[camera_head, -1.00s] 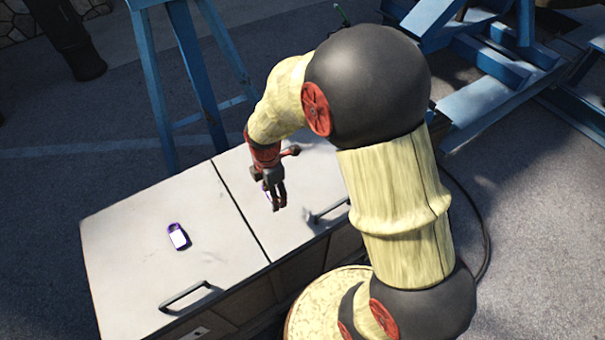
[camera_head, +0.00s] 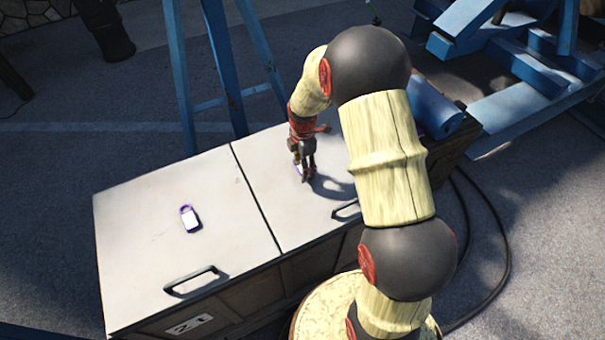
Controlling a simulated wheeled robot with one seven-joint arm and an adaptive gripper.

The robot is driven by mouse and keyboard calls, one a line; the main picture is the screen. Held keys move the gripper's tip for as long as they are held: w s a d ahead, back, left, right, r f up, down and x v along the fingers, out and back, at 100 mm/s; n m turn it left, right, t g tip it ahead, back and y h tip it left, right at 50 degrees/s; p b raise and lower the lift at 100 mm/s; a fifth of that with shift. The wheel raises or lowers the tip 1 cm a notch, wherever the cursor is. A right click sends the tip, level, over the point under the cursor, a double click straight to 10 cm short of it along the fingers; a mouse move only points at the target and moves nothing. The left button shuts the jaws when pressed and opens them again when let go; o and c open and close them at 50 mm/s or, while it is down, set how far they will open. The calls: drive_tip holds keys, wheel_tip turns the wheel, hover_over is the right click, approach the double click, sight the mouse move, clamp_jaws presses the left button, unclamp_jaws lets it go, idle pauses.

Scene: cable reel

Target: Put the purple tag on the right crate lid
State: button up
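A purple-rimmed tag with a white face (camera_head: 190,219) lies flat on the left crate lid (camera_head: 140,225). My gripper (camera_head: 307,177) points down over the right crate lid (camera_head: 262,170), right of the seam between the lids. A small purple and white piece (camera_head: 297,171) shows at the left side of my gripper's fingers. The fingers cover most of it, so I cannot tell whether it is held or lies on the lid. The fingertips are close to the right lid, with a shadow beside them. Whether they touch it is unclear.
Dark bar handles stand at the front of the left lid (camera_head: 195,280) and right lid (camera_head: 345,210). A blue trestle (camera_head: 220,75) stands behind the crates. A blue roll (camera_head: 436,108) lies to the right. Black cable (camera_head: 495,215) runs over the ground at right.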

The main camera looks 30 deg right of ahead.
drive_tip(key=shift+f+b, duration=0.4)
drive_tip(key=shift+f, duration=0.9)
drive_tip(key=shift+f, duration=0.1)
drive_tip(key=o, duration=1.5)
